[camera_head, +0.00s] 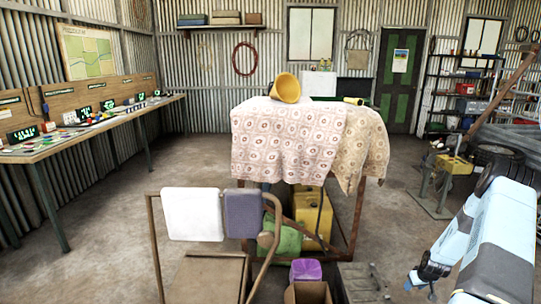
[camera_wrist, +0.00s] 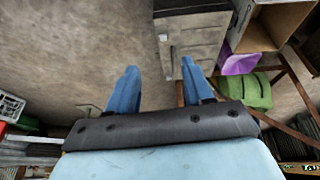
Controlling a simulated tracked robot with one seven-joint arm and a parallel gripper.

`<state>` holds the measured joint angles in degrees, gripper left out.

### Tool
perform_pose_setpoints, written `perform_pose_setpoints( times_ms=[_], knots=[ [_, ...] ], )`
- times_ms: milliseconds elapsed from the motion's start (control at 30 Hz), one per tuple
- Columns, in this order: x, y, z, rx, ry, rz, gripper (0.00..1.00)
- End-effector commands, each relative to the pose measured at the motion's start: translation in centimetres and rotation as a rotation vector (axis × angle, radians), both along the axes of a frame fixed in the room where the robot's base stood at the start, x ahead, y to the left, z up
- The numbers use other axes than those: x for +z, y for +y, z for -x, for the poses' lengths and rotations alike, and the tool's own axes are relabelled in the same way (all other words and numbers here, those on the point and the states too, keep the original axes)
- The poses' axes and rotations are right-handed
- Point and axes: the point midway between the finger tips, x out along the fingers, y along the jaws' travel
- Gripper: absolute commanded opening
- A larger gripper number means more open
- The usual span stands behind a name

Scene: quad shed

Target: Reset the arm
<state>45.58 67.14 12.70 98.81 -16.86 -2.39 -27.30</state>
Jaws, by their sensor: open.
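My arm, pale blue and white, reaches into the lower right of the head view. My gripper (camera_head: 428,275) hangs low at its end, to the right of the cloth-covered table (camera_head: 290,140). In the wrist view my gripper (camera_wrist: 158,78) shows two blue fingers spread wide apart. It is open, with nothing between the fingers except the concrete floor and the edge of a grey cabinet-like box (camera_wrist: 190,45) beyond.
A yellow cone-like bucket (camera_head: 286,88) lies on the table. Below are a yellow container (camera_head: 312,222), a green bag (camera_head: 285,240), a purple item (camera_head: 305,270) and an open cardboard box (camera_head: 308,292). A workbench (camera_head: 90,128) lines the left wall.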

Motion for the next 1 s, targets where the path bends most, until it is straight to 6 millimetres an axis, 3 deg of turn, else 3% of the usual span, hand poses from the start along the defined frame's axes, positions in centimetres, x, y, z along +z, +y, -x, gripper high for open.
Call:
perform_pose_setpoints(
  times_ms=[33, 100, 467, 767, 1000],
  knots=[
    [2.3, 0.3, -0.8, 0.007, -0.003, 0.012, 0.51],
    [5.1, 0.9, -1.5, 0.015, 0.003, 0.022, 0.51],
    [19.0, 5.0, -3.4, 0.032, 0.019, 0.069, 0.51],
    [29.9, 9.8, -2.8, 0.032, 0.021, 0.101, 0.51],
    [37.9, 14.1, -0.9, 0.026, 0.011, 0.122, 0.51]
  ],
)
